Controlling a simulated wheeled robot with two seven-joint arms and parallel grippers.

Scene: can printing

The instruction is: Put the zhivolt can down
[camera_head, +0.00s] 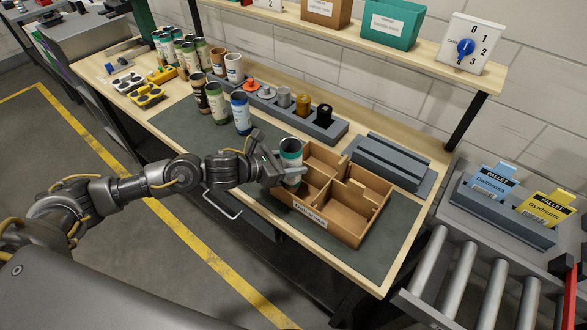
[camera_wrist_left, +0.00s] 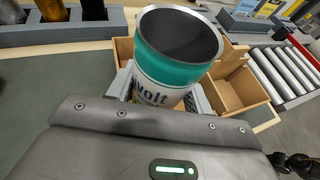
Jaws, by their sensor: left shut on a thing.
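The zhivolt can (camera_head: 291,152), white with a teal band and an open dark top, is in my left gripper (camera_head: 288,178). The wrist view shows the can (camera_wrist_left: 178,62) close up, nearly upright, with "volt" readable on its side. The left gripper is shut on it, with a finger on either side. The can is at the left part of a brown divided box (camera_head: 345,238) with a label on its front wall. Its base is hidden by the gripper, so I cannot tell whether it touches the box floor. The right gripper is not in view.
Brown, green and blue cans (camera_head: 241,114) stand left of the box on the dark mat (camera_head: 170,122). A grey rack (camera_head: 328,131) with coloured pieces is behind. A grey slotted block (camera_head: 393,160) is right of it. A roller conveyor (camera_head: 455,270) is at right. Other box compartments look empty.

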